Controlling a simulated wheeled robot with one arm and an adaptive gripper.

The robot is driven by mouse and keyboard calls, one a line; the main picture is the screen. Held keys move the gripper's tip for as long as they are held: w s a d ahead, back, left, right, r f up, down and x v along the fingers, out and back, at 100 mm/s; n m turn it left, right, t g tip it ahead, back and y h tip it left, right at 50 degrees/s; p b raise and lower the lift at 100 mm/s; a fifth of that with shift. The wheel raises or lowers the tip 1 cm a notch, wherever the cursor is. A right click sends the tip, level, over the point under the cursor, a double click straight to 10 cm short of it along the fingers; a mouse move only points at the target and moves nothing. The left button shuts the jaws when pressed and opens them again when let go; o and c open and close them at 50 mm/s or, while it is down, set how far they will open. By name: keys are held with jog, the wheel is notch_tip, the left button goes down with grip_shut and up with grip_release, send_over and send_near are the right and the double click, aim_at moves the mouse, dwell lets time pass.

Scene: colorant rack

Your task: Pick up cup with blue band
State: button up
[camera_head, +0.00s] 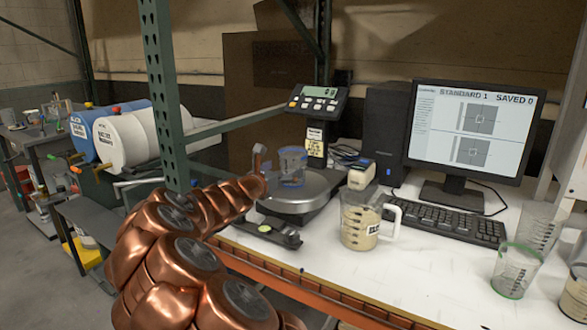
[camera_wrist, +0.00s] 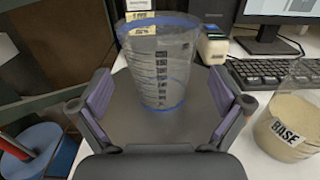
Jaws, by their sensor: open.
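The clear cup with a blue band (camera_head: 292,164) stands upright on the round plate of the scale (camera_head: 300,190) in the head view. In the wrist view the cup (camera_wrist: 161,75) shows a blue rim, dark graduation marks and a blue ring near its base. My gripper (camera_wrist: 160,107) is open, with one finger on each side of the cup's lower part in the picture. No contact shows between fingers and cup. In the head view my gripper (camera_head: 258,165) is just left of the cup, partly hidden by my arm.
A jug labelled BASE (camera_head: 358,222) stands right of the scale. The scale's display (camera_head: 318,98) rises behind the cup. A green-banded cup (camera_head: 514,270) and a clear cup (camera_head: 540,230) stand at right. A keyboard (camera_head: 448,222) and monitor (camera_head: 472,130) are behind. A green post (camera_head: 165,90) is at left.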

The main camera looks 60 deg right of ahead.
jog(key=shift+w+d+f+p, duration=0.1)
jog(key=shift+d+p, duration=0.4)
jog(key=shift+d, duration=2.15)
jog(key=shift+c, duration=0.2)
jog(key=c, duration=0.6)
jog(key=shift+c, duration=0.2)
